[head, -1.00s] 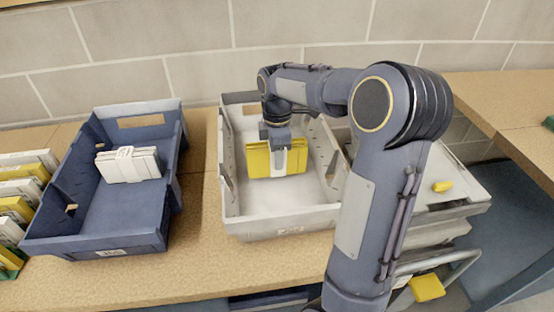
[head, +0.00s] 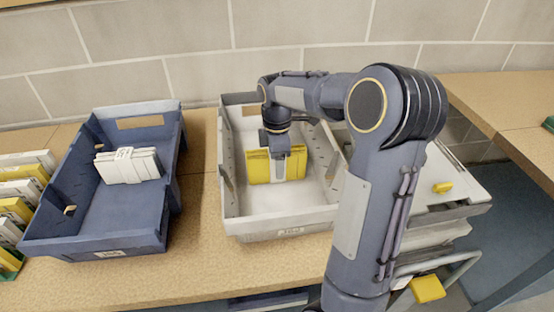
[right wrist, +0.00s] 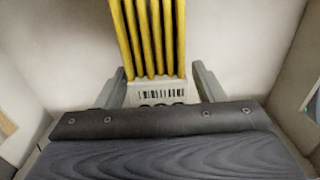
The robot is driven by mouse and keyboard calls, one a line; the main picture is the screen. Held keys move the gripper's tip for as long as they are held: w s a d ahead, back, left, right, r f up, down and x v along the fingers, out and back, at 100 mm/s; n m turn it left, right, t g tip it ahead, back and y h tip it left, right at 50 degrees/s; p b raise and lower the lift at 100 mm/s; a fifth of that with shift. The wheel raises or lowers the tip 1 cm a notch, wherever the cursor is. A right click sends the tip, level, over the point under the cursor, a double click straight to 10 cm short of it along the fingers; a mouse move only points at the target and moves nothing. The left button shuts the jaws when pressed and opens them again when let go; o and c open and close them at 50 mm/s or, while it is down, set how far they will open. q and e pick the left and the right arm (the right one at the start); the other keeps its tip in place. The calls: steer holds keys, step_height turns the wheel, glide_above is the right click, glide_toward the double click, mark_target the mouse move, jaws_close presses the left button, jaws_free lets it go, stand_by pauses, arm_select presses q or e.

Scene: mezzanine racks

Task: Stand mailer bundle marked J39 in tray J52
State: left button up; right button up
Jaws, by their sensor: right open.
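A yellow mailer bundle (head: 258,168) with a white band stands in the light grey tray (head: 235,222) in the middle of the head view. Its marking cannot be read there, nor can the tray's front label. My right gripper (head: 280,165) points down over the bundle, its near finger in front of the band. In the right wrist view the bundle (right wrist: 152,40) shows as several yellow edges above a white barcode label. The fingers of my right gripper (right wrist: 158,80) are spread on either side of it, apart from the label. My left gripper is out of view.
A blue tray (head: 125,222) at left holds a white banded bundle (head: 128,166). More white and yellow bundles (head: 18,205) stand at the far left edge. A grey lidded stack (head: 460,200) with a yellow tab is at right. The bench front (head: 200,275) is clear.

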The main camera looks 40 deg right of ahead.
step_height(320, 180, up, 12)
steer(key=shift+r+p, duration=0.1)
steer(key=shift+p, duration=0.8)
steer(key=shift+s+a, duration=0.15)
steer(key=shift+s, duration=0.05)
steer(key=s+a+m+t+y+p, duration=0.2)
steer(key=s+a+m+p, duration=0.1)
steer(key=s+a+m, duration=0.4)
steer(key=s+a+m+t+y+p, duration=0.1)
steer(key=s+a+m+t+p, duration=0.2)
steer(key=s+a+m, duration=0.4)
steer(key=s+a+f, duration=0.1)
steer(key=s+a, duration=0.1)
steer(key=s, duration=0.4)
steer(key=shift+s+a+t+y, duration=0.25)
steer(key=shift+s+t+y, duration=0.05)
steer(key=shift+y, duration=0.1)
